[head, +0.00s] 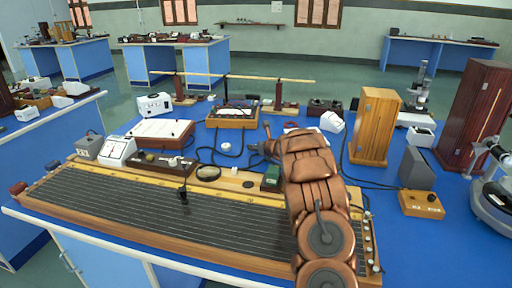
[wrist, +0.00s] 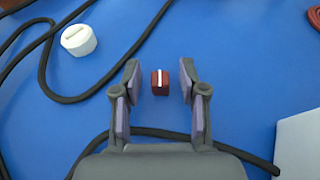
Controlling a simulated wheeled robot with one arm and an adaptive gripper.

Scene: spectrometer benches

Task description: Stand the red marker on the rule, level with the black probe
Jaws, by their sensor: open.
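The red marker, a small dark red block with a white stripe (wrist: 160,82), lies on the blue bench top in the wrist view. My gripper (wrist: 160,76) is open around it, one finger on each side with a gap to both. I cannot make out the marker in the head view, where my arm and gripper (head: 257,147) cover that area. The black probe (head: 183,194) stands on the long wired board, left of my arm. A pale strip that looks like the rule (head: 130,176) runs along the board's far side; my arm hides part of it.
A white knob (wrist: 79,40) and black cable (wrist: 57,97) lie beside my gripper. A pale block (wrist: 300,145) is at lower right. The wired board (head: 120,205) fills the bench front. A wooden cabinet (head: 374,127) stands right of my arm.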

